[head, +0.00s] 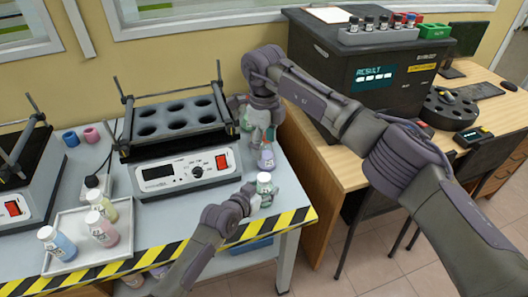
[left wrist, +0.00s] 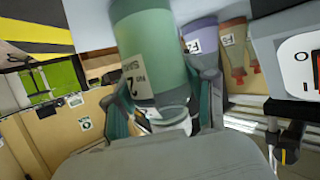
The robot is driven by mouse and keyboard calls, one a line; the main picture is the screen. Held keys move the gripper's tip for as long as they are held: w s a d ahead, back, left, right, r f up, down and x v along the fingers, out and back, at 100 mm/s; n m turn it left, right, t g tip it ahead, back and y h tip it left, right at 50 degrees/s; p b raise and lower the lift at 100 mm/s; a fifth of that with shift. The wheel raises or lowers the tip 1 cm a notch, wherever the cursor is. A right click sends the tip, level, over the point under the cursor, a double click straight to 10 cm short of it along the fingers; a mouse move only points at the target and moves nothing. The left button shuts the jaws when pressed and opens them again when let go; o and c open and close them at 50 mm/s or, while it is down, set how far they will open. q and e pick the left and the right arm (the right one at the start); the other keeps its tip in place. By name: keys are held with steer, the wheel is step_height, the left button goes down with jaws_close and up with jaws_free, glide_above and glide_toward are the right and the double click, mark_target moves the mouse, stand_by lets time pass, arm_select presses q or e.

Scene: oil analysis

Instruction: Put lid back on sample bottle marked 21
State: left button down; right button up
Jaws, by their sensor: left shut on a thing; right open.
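My left gripper (head: 254,193) is shut on a green bottle (head: 264,187) at the bench's right end. In the left wrist view the green bottle (left wrist: 155,50) shows large, between teal fingertips, with a partly hidden label reading something like "2". Its pale top (left wrist: 168,122) is at the bottom of that view; I cannot tell whether it is a lid or a bare neck. A purple bottle (head: 266,159) stands just behind it. My right gripper (head: 259,124) is open above and behind the purple bottle; I see no lid in it. No loose lid is clearly visible.
A heating block (head: 178,125) with empty holes stands left of the bottles. A white tray (head: 72,222) holds several bottles at the front left. The analyser (head: 345,62) stands on the wooden desk at the right. The striped bench edge (head: 180,253) is close to my left gripper.

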arm_select(q)
steer(key=shift+c, duration=1.5)
jaws_free()
steer(key=v, duration=1.2)
